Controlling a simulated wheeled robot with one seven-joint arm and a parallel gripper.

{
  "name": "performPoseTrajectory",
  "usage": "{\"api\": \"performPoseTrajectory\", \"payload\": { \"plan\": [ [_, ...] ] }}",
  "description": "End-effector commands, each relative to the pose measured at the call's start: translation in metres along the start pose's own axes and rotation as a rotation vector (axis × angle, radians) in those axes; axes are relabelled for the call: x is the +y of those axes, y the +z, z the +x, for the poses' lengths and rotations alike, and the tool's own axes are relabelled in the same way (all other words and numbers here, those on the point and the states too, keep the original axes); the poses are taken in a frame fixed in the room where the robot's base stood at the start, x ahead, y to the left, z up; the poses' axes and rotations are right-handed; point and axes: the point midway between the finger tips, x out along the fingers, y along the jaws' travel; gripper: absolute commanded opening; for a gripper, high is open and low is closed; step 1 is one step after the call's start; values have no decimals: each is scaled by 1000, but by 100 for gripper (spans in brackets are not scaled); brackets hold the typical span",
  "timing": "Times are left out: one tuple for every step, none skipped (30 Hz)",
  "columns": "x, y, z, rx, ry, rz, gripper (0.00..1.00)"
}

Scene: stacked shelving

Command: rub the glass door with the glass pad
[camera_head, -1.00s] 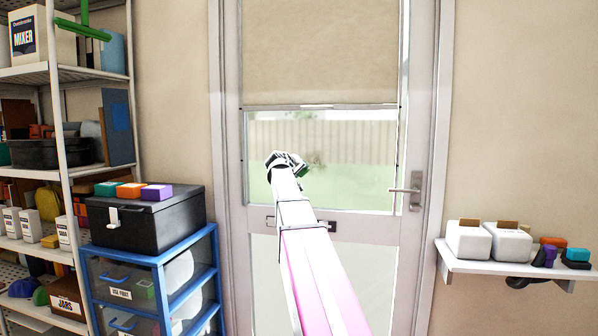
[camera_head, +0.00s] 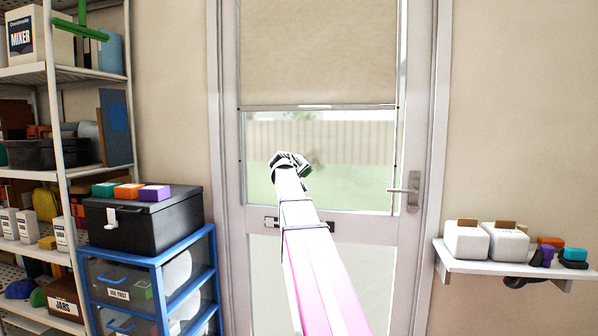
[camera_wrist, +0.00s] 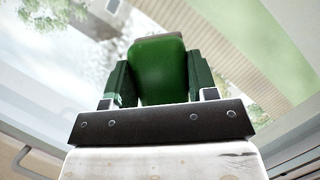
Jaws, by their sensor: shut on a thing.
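The glass door (camera_head: 345,185) stands ahead, with a beige blind over its upper part and clear glass below. A smudge (camera_head: 314,157) shows on the glass just right of my gripper (camera_head: 292,160). In the wrist view my gripper (camera_wrist: 158,85) is shut on a green pad (camera_wrist: 160,68), one finger on each side of it. The pad's far edge is close to the glass; I cannot tell whether it touches. In the head view the pad is mostly hidden behind my wrist, with a little green showing at its right.
A door handle (camera_head: 409,190) is on the right of the door. A wall shelf (camera_head: 500,266) with white containers and coloured blocks is at right. A black box (camera_head: 145,215) with three coloured blocks sits on blue-framed drawers (camera_head: 158,262) at left, beside tall shelving (camera_head: 68,170).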

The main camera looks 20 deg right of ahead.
Motion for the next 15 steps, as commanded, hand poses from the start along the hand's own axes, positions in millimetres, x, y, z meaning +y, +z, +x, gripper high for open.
{"api": "performPoseTrajectory", "payload": {
  "plan": [
    [3,4,0,0,0,1,34],
    [5,5,1,0,0,1,34],
    [7,7,2,0,0,1,34],
    [9,8,2,0,0,1,34],
    [10,10,3,0,0,1,34],
    [11,11,3,0,0,1,34],
    [12,11,3,0,0,1,34],
    [12,12,4,0,0,1,34],
    [12,12,4,0,0,1,34],
    [13,12,4,0,0,1,34],
    [13,13,4,0,0,1,34],
    [15,14,5,0,0,1,34],
    [16,15,5,-1,0,1,34],
    [17,16,6,-1,0,0,34],
    [19,18,7,-1,0,0,34]
  ]
}}
